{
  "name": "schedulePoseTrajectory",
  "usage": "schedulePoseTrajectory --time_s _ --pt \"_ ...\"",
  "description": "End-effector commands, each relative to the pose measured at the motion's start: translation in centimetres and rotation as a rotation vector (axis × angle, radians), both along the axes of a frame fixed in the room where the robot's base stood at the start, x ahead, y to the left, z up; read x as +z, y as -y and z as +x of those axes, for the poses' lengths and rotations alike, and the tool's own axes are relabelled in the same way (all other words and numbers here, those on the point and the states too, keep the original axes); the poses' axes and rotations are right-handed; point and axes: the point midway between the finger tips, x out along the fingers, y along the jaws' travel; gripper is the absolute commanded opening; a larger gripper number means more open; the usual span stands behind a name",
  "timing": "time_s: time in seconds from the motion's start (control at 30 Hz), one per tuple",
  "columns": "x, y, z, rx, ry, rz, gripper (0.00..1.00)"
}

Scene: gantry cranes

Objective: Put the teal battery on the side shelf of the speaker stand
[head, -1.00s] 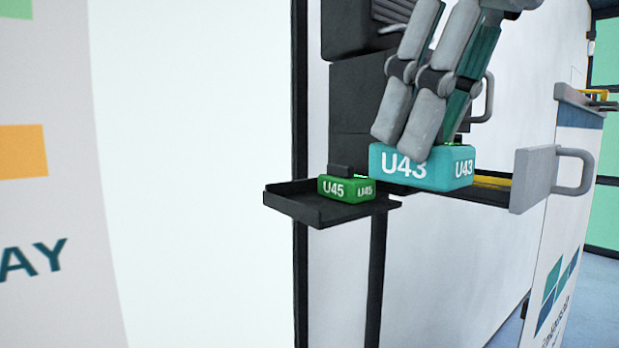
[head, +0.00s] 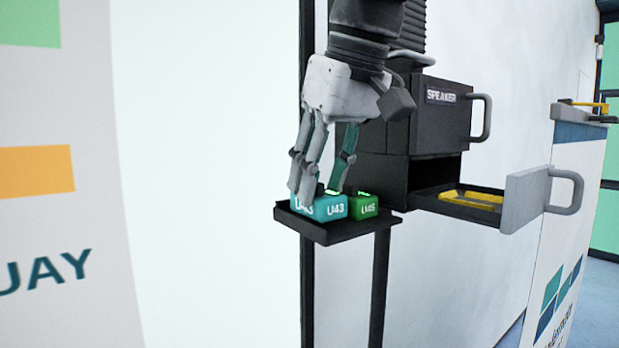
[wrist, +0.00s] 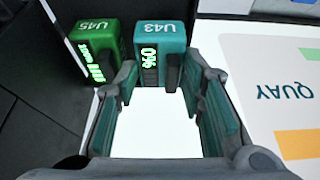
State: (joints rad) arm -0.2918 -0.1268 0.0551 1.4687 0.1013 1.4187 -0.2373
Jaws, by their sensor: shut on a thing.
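The teal battery (head: 333,208), marked U43, is at the left part of the black side shelf (head: 335,234), low against its surface. I cannot tell whether it bears fully on the shelf. My gripper (head: 318,188) points down from above, its fingers shut on the battery and partly hiding it. In the wrist view the teal battery (wrist: 160,35) sits between the fingertips, its display reading 0%. A green battery (head: 365,207), marked U45, stands close to its right on the same shelf; it also shows in the wrist view (wrist: 92,55) with a lit display.
The black speaker housing (head: 440,118) stands right of the shelf. Below it, an open drawer (head: 425,200) with a grey front (head: 526,198) holds a yellow-edged insert (head: 470,200). A white panel marked QUAY (head: 45,200) fills the left.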

Motion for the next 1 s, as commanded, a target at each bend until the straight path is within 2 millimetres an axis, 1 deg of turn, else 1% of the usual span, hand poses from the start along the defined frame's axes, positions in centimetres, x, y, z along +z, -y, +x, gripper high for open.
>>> schedulePoseTrajectory --time_s 0.1,0.47,0.5,0.57,0.6,0.87,1.0 --pt "-0.70 0.02 -0.09 0.000 0.001 0.001 0.02" --pt "-1.03 0.03 -0.01 0.000 0.003 0.001 0.02" --pt "-1.11 0.03 -0.01 0.000 0.002 0.000 0.38" --pt "-1.07 0.02 -0.02 0.000 0.002 0.000 0.52" --pt "-1.06 0.03 -0.03 0.000 0.002 0.001 0.56" --pt "-1.06 0.04 -0.02 0.000 0.001 0.000 0.56" --pt "-0.50 0.10 -0.09 0.000 0.002 0.000 0.56"
